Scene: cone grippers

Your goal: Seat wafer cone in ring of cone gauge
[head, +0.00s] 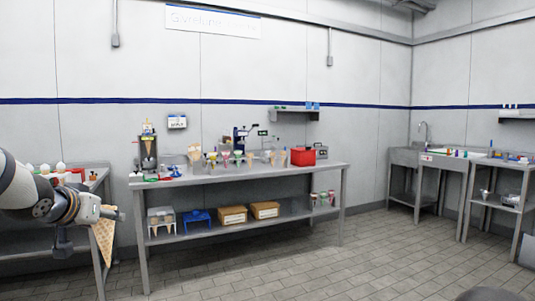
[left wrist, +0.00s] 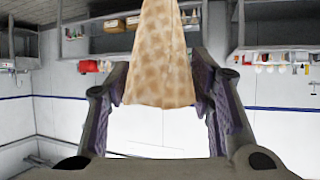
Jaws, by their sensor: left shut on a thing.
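My left gripper (head: 112,214) is at the lower left of the head view, in front of the left table's right end. It is shut on a tan wafer cone (head: 104,242), which hangs below the fingers with its tip down. In the left wrist view the cone (left wrist: 160,55) sits between the two purple-lined fingers of the gripper (left wrist: 162,92), its wide end towards the palm. A dark upright stand (head: 148,152) with a cone shape in it is on the long bench; I cannot tell if it is the cone gauge. My right gripper is not in view.
The long steel bench (head: 215,176) stands ahead, apart from the gripper, with cones, coloured holders and a red box (head: 303,156) on top. Cartons (head: 232,215) are on its lower shelf. A sink (head: 415,156) is at the right. The tiled floor (head: 330,265) in front is clear.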

